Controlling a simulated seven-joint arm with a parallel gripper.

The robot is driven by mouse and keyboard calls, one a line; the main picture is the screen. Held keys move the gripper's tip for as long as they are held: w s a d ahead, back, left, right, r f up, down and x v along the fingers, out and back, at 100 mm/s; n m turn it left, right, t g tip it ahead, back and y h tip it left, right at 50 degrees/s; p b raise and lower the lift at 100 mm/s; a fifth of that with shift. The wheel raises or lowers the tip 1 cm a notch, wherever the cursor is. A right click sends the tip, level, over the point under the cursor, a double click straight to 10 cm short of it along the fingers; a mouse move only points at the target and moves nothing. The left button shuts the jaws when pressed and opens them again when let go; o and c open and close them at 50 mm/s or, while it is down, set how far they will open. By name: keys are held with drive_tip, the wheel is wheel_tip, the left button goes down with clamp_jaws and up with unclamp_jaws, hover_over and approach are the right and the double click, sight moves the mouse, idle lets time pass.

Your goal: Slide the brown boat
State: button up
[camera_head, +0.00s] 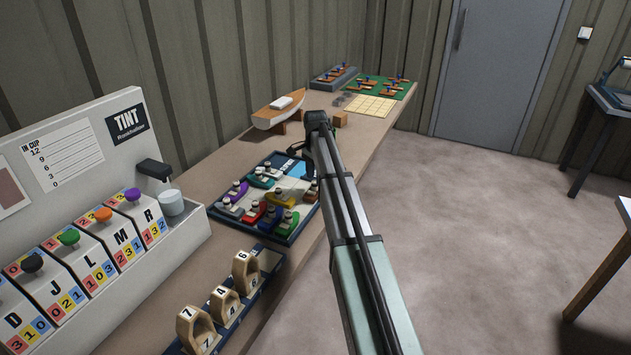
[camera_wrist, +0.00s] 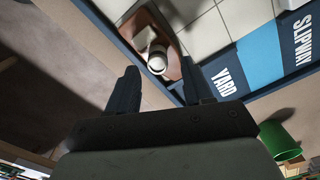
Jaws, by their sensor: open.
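The brown boat (camera_wrist: 171,66) shows in the wrist view with a white-capped round top, lying against the inner edge of the blue-rimmed tray (camera_wrist: 100,24). My gripper (camera_wrist: 157,80) is open, its two fingers on either side of the boat's near end in the picture. I cannot tell whether either finger touches it. In the head view, the brown boat (camera_head: 312,189) is at the right edge of the tray (camera_head: 222,218), partly hidden by my arm. My gripper (camera_head: 309,170) hangs above that edge, mostly hidden.
Several other boats crowd the tray, including a purple one (camera_head: 237,189) and a green one (camera_head: 287,223). Light tiles and a blue strip marked YARD and SLIPWAY (camera_wrist: 262,55) show in the wrist view.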

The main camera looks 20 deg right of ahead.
wheel_tip(320, 180, up, 11)
idle(0.4)
idle(0.4)
